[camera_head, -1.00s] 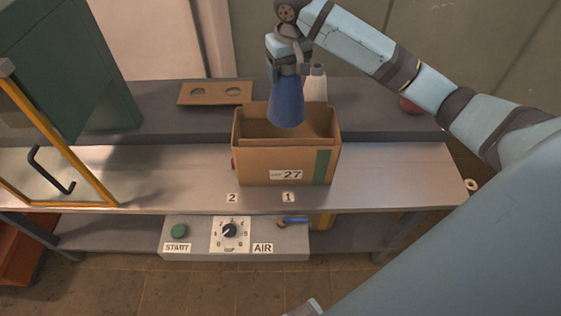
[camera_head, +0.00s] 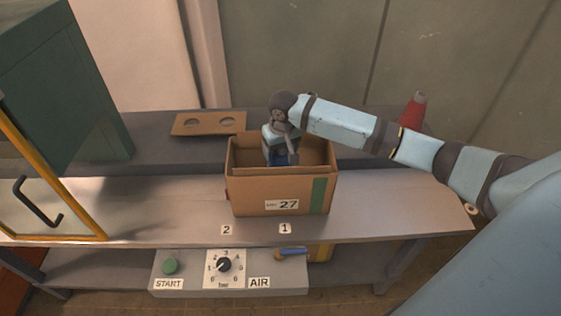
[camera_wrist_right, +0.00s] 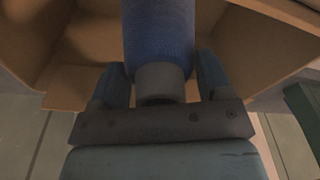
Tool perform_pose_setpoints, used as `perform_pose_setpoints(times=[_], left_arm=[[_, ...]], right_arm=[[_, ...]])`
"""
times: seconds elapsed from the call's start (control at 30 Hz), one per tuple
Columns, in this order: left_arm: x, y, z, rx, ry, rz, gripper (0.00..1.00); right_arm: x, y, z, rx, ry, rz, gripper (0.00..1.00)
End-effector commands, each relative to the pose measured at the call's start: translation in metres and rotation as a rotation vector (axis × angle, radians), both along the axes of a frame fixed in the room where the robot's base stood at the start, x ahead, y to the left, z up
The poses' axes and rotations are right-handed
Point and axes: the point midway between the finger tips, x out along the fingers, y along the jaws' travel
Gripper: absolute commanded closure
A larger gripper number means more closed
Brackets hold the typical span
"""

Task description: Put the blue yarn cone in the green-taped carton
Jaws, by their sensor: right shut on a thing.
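The green-taped carton (camera_head: 250,195) stands open on the metal bench, with a green strip on its front right and a label reading 27. My right gripper (camera_head: 281,157) reaches down into it from above. It is shut on the blue yarn cone (camera_head: 284,160), of which only a little blue shows in the head view. In the right wrist view the cone (camera_wrist_right: 160,35) sits between the fingers of the gripper (camera_wrist_right: 162,85), inside the carton's walls (camera_wrist_right: 255,45). The cone's lower end is hidden, so I cannot tell whether it touches the carton floor. My left gripper is not in view.
A red cone (camera_head: 413,110) stands on the rear shelf at the right, behind my right arm. A brown board with two holes (camera_head: 208,124) lies at the back left. A yellow-framed door (camera_head: 50,170) stands at the left. The bench (camera_head: 380,205) is clear right of the carton.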

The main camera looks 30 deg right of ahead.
Motion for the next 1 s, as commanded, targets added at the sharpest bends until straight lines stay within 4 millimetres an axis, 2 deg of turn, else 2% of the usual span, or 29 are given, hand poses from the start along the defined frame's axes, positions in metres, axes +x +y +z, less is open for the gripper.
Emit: perform_pose_setpoints(times=[0.17, 0.43, 0.8, 0.83, 0.9, 1.0], left_arm=[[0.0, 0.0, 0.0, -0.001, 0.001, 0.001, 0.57], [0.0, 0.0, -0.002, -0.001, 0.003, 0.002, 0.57], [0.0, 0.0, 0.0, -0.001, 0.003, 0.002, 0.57], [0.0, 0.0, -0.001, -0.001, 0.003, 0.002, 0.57], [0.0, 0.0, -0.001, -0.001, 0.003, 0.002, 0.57], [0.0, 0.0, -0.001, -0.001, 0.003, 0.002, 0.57]], right_arm=[[0.0, 0.0, -0.01, 0.0, 0.0, -0.001, 0.83], [0.0, 0.0, -0.046, 0.001, 0.0, 0.0, 0.83], [0.0, 0.0, -0.049, 0.001, -0.001, 0.0, 0.83], [0.0, 0.0, -0.05, 0.0, -0.001, 0.0, 0.21], [0.0, 0.0, -0.05, 0.0, 0.0, 0.0, 0.05], [0.0, 0.0, -0.05, 0.0, 0.0, 0.0, 0.02]])
